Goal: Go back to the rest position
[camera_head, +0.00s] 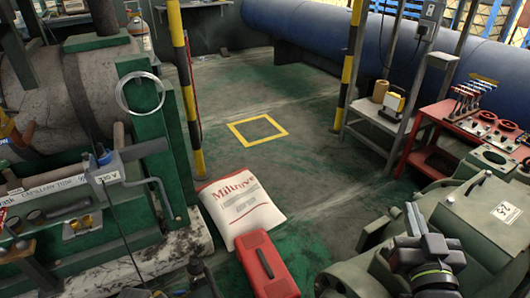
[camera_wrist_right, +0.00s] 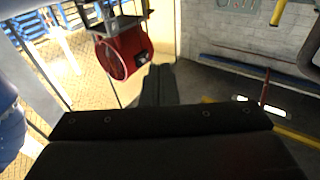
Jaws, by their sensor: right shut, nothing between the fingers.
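My right gripper (camera_head: 413,219) is at the lower right of the head view, its shut fingers pointing up the picture with nothing between them. It appears in front of the green machine casing; I cannot tell the gap. In the right wrist view the dark fingers (camera_wrist_right: 158,85) are together in the middle, with no object held. Dark parts at the bottom edge of the head view, left of the red toolbox, may be my left gripper (camera_head: 196,268); its jaws cannot be made out.
A white sack (camera_head: 240,208) and a red toolbox (camera_head: 267,268) lie on the floor. A green machine (camera_head: 490,215) stands at right, a red cart (camera_head: 440,115) behind it. Yellow-black posts (camera_head: 186,90) stand upright. The floor around the yellow square (camera_head: 258,131) is clear.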

